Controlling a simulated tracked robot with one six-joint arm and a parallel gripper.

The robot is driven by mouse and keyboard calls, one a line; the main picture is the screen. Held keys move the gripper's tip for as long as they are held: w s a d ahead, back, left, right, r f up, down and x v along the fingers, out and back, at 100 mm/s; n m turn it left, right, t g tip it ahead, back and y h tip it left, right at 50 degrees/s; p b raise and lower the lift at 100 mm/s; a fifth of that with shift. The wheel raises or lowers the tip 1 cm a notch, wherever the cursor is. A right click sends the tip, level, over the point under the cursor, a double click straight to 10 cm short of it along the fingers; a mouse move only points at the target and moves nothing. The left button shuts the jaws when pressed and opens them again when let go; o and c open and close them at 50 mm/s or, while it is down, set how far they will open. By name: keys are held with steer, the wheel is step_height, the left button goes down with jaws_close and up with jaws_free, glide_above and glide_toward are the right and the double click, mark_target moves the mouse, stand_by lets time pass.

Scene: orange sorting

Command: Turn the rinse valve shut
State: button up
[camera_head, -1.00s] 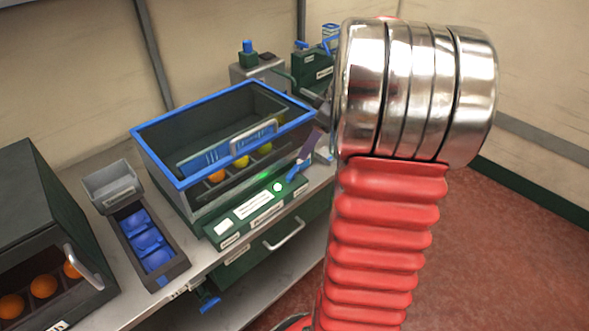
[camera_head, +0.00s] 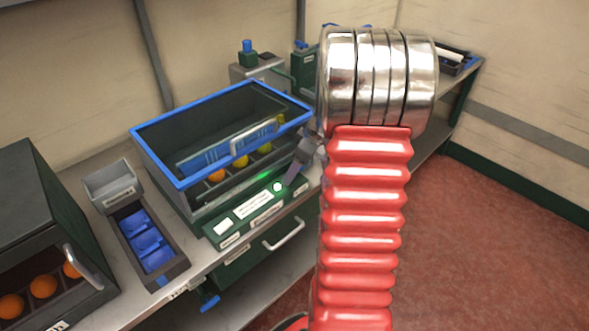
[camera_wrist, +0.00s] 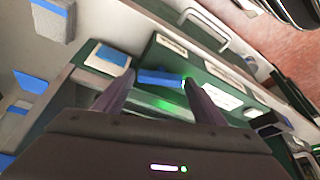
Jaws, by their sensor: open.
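A blue lever handle (camera_wrist: 158,77) on the green front panel shows in the wrist view; it appears to be the rinse valve, though I cannot read its label. It lies crosswise between the two fingertips of my gripper (camera_wrist: 158,85). The fingers are apart, one on each side of the handle. I cannot tell whether they touch it. In the head view my gripper (camera_head: 290,178) is at the right end of the green panel (camera_head: 250,210), and the lever is hidden behind it.
A blue-rimmed bin (camera_head: 160,165) with fruit inside stands behind the panel. A grey tray with blue cups (camera_head: 148,240) and a dark box with oranges (camera_head: 40,285) are left. A drawer handle (camera_head: 284,236) and another blue handle (camera_head: 209,302) sit below the panel.

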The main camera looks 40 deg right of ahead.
steer(key=shift+w+f, duration=0.1)
steer(key=shift+f, duration=0.15)
steer(key=shift+c, duration=0.4)
steer(key=c, duration=0.7)
steer(key=shift+a, duration=0.1)
steer(key=shift+a+m+t+h, duration=0.15)
steer(key=shift+m+h, duration=0.3)
steer(key=shift+m, duration=0.65)
steer(key=shift+d+m+t+h, duration=0.15)
steer(key=shift+m+h, duration=0.3)
steer(key=shift+m, duration=0.65)
steer(key=shift+a, duration=0.1)
